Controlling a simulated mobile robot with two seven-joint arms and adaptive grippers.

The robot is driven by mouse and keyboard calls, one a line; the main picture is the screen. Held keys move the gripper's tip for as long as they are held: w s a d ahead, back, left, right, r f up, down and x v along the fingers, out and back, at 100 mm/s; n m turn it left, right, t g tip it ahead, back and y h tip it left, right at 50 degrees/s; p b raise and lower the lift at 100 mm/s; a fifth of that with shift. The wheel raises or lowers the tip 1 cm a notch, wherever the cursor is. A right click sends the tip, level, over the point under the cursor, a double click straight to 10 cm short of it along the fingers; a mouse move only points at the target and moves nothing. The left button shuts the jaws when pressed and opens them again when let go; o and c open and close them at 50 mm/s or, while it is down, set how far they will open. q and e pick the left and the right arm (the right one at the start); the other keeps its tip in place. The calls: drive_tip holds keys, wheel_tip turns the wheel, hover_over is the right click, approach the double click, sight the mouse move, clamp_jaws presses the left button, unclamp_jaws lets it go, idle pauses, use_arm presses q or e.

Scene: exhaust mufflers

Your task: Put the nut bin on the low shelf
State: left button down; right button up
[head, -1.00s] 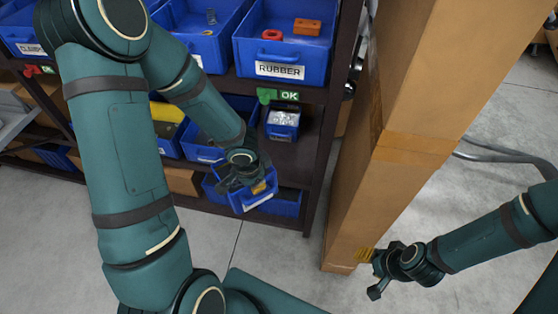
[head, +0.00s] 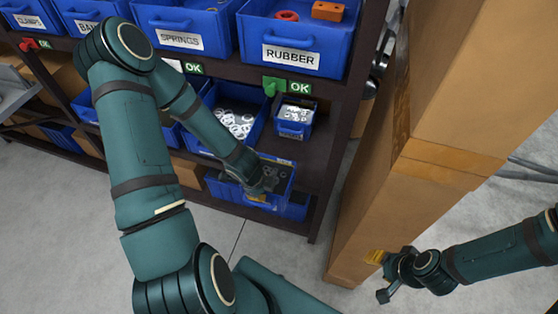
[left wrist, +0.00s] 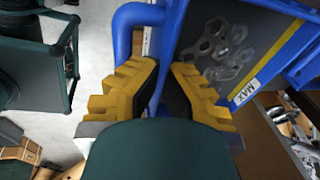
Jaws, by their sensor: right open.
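The nut bin (head: 281,178) is a small blue bin, held by my left gripper (head: 264,186) in front of the lower part of the rack. In the left wrist view, the yellow-padded fingers of that gripper (left wrist: 165,85) straddle the bin's blue wall (left wrist: 174,40), with large hex nuts (left wrist: 222,48) inside. A blue handle shows beside the left finger. The low shelf (head: 190,172) is dark and carries boxes and a blue bin (head: 298,208), partly hidden behind the held bin. My right gripper (head: 392,277) is open and empty, beside the cardboard stack.
Labelled blue bins, including RUBBER (head: 300,35), line the upper shelf. A bin of rings (head: 236,122) and a small bin (head: 294,118) stand on the shelf below. Tall cardboard boxes (head: 440,110) stand close right of the rack. Floor in front is clear.

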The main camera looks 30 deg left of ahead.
sight(275, 159)
use_arm(q)
drive_tip(key=w, duration=0.2)
drive_tip(key=w+a, duration=0.1)
drive_tip(key=w, duration=0.4)
drive_tip(key=shift+a, duration=0.25)
drive_tip(key=w+p, duration=0.1)
drive_tip(key=p, duration=0.1)
drive_tip(key=w+a+p, duration=0.1)
drive_tip(key=w+p, duration=0.3)
drive_tip(key=shift+w+a+r+p, duration=0.2)
drive_tip(key=shift+r+p, duration=0.05)
drive_tip(key=shift+p, duration=0.05)
drive_tip(key=shift+w+a+f+p, duration=0.15)
drive_tip(key=shift+w+f+p, duration=0.05)
drive_tip(key=shift+w+p, duration=0.3)
drive_tip(key=x, duration=0.3)
drive_tip(key=shift+s+a+f+b, duration=0.1)
drive_tip(key=shift+s+a+b, duration=0.05)
drive_tip(key=shift+b, duration=0.15)
drive_tip(key=shift+f, duration=0.3)
